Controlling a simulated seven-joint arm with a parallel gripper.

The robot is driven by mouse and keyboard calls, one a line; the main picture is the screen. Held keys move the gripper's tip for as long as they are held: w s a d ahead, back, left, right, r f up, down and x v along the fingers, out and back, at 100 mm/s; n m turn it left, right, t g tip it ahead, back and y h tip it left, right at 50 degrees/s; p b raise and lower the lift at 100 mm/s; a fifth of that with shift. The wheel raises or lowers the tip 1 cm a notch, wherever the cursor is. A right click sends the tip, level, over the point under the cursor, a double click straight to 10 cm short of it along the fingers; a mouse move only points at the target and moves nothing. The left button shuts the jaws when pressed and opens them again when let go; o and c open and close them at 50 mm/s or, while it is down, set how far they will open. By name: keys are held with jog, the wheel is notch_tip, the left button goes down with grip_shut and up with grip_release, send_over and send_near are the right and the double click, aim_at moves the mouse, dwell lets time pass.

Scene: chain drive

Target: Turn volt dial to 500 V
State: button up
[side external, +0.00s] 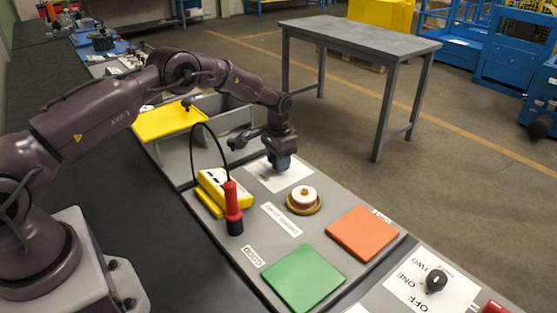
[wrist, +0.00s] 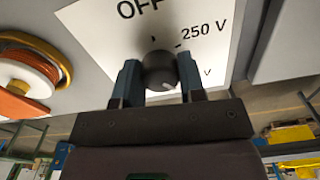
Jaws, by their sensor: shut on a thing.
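The volt dial, a dark round knob (wrist: 160,72), sits on a white label plate (wrist: 110,45). The plate reads OFF and 250 V in the wrist view; a further label ending in V, lower right, is partly hidden by a finger. A small light mark shows on the knob's lower right; I cannot tell exactly which label it points at. My gripper (wrist: 160,80) has its two blue-grey fingers closed on either side of the knob. In the side external view my gripper (side external: 279,162) reaches down over the white plate (side external: 283,181) and hides the knob.
A white round spool on a brass base (side external: 304,198) stands close beside the plate. A red and black probe (side external: 233,208) with a cable stands by a yellow case (side external: 225,188). Orange (side external: 362,233) and green (side external: 303,280) pads lie nearer. Another knob (side external: 436,281) has an OFF/ONE/TWO plate.

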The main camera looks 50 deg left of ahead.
jog(key=o, duration=0.9)
jog(key=shift+o, duration=0.2)
notch_tip(320, 180, up, 13)
jog(key=s+d+r+t, duration=0.2)
jog(key=s+r, duration=0.4)
jog(key=s, duration=0.5)
jog(key=s+d+r+t, duration=0.1)
jog(key=s+d+r, duration=0.4)
jog(key=s, duration=0.7)
jog(key=s+d+r+n+t, duration=0.1)
jog(key=s+d+r, duration=0.3)
jog(key=s+r, duration=0.4)
jog(key=shift+s+t, duration=0.8)
jog(key=shift+s, duration=1.15)
